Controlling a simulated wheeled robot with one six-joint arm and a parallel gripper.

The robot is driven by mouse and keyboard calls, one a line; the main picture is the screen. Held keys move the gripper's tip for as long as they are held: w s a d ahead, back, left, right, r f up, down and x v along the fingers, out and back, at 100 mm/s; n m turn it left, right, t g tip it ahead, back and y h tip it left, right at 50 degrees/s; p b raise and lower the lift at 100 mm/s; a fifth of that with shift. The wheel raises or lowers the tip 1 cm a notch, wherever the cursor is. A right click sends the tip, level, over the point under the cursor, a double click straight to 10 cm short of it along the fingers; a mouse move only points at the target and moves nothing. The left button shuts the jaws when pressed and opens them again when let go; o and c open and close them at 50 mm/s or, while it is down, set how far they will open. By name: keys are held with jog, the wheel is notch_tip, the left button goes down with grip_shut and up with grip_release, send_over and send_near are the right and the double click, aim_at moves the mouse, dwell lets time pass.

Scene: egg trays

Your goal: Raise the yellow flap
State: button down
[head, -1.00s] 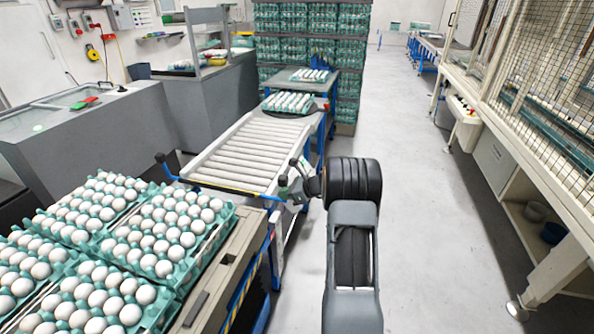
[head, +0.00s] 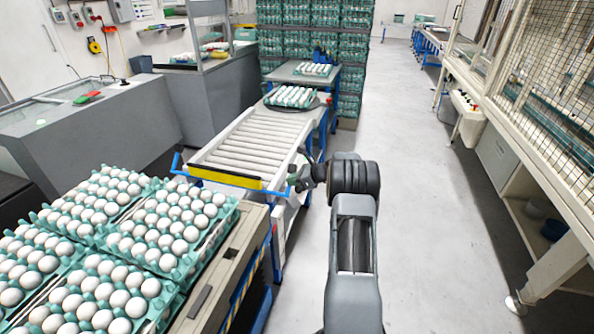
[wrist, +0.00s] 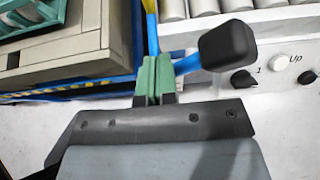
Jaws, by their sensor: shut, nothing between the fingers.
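The yellow flap (head: 225,177) spans the near end of the roller conveyor, with its broad yellow face showing and blue arms at its ends. In the wrist view a strip of yellow (wrist: 139,22) shows at the top, beside a blue bar (wrist: 187,64) with a black knob (wrist: 229,53). My gripper (head: 293,179) is at the flap's right end. In the wrist view its green fingers (wrist: 153,76) are shut and empty, close beside the blue bar. I cannot tell whether they touch it.
The roller conveyor (head: 257,142) is empty near the flap. Several egg trays (head: 168,262) fill the bench at lower left. A control panel with knobs (wrist: 262,73) is close on the right in the wrist view. The floor (head: 420,200) to the right is clear.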

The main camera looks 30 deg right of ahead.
jog(key=s+d, duration=0.5)
jog(key=s, duration=0.3)
jog(key=shift+s+p, duration=0.15)
jog(key=shift+p, duration=0.3)
jog(key=s+a+n+g+h+p, duration=0.1)
jog(key=s+a+n+g+h, duration=0.1)
jog(key=s+a+n+g, duration=0.55)
jog(key=s+a+r+n+t+h+p, duration=0.1)
jog(key=s+a+r+n+h+p, duration=0.2)
jog(key=s+a+r+n, duration=0.5)
jog(key=s+a+r+n+t+h+p, duration=0.1)
jog(key=s+a+r+n+h+p, duration=0.2)
jog(key=s+a+r+n, duration=0.5)
jog(key=a+r+n, duration=0.4)
jog(key=shift+r, duration=0.2)
